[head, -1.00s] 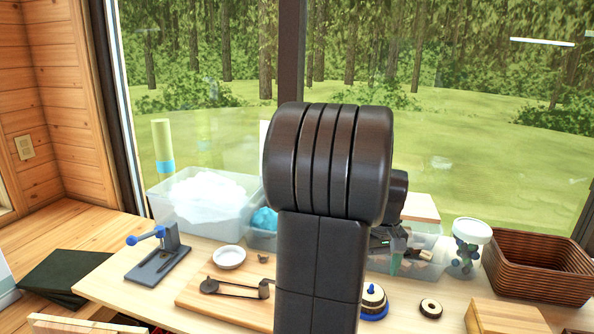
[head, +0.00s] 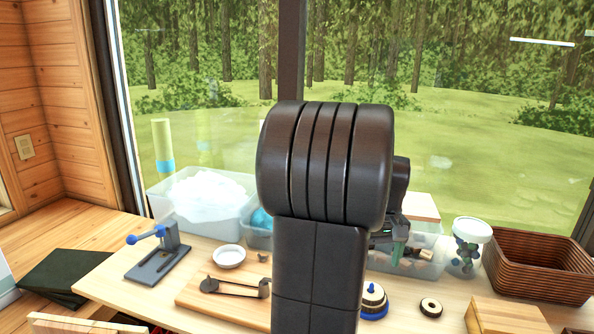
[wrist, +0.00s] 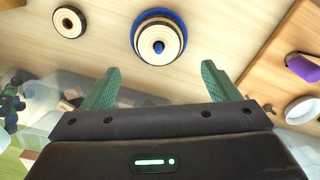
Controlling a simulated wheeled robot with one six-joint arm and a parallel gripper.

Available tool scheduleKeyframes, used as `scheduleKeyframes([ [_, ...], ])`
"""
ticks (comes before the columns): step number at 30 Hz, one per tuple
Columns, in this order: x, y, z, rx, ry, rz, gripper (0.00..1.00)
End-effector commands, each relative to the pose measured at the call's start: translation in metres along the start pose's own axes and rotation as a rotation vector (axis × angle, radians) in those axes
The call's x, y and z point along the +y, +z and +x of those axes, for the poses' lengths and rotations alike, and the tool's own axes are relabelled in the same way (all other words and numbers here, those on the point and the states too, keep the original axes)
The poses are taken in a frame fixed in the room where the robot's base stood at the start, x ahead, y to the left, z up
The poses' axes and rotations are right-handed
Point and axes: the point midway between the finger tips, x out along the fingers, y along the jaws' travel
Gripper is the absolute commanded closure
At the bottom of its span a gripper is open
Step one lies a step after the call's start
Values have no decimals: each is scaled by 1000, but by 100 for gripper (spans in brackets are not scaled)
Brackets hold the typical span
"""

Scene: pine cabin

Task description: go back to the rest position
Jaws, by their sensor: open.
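My gripper (wrist: 156,84) shows in the wrist view with its two green fingers wide apart and nothing between them. It is above the table, with a stack of wooden rings on a blue base and peg (wrist: 158,46) beyond the fingertips. In the head view my arm covers the middle of the picture and hides most of the gripper; only a dark and green part shows right of the arm. The ring stack (head: 374,299) stands on the table (head: 410,318) just right of my arm.
A loose wooden ring (head: 431,307) lies right of the stack. A board (head: 212,300) with a dark tool, a white dish (head: 229,257) and a blue-handled press (head: 158,262) are left. Clear bins (head: 205,222) stand behind; a jar (head: 467,255) and wicker basket (head: 538,268) are right.

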Motion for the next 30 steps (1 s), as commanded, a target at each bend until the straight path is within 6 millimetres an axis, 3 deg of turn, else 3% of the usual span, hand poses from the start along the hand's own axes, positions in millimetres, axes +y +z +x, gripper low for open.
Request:
scheduleKeyframes([
  [8,1,2,56,-6,-5,0,18],
  [9,1,0,40,1,-1,-1,18],
  [11,1,0,29,2,-1,-2,18],
  [13,-2,5,38,3,-1,-2,18],
  [17,-14,20,38,5,1,-4,18],
  [20,-13,20,45,3,0,-2,18],
  [22,-14,19,33,5,1,-2,18],
  [30,-13,19,31,4,0,-1,18],
])
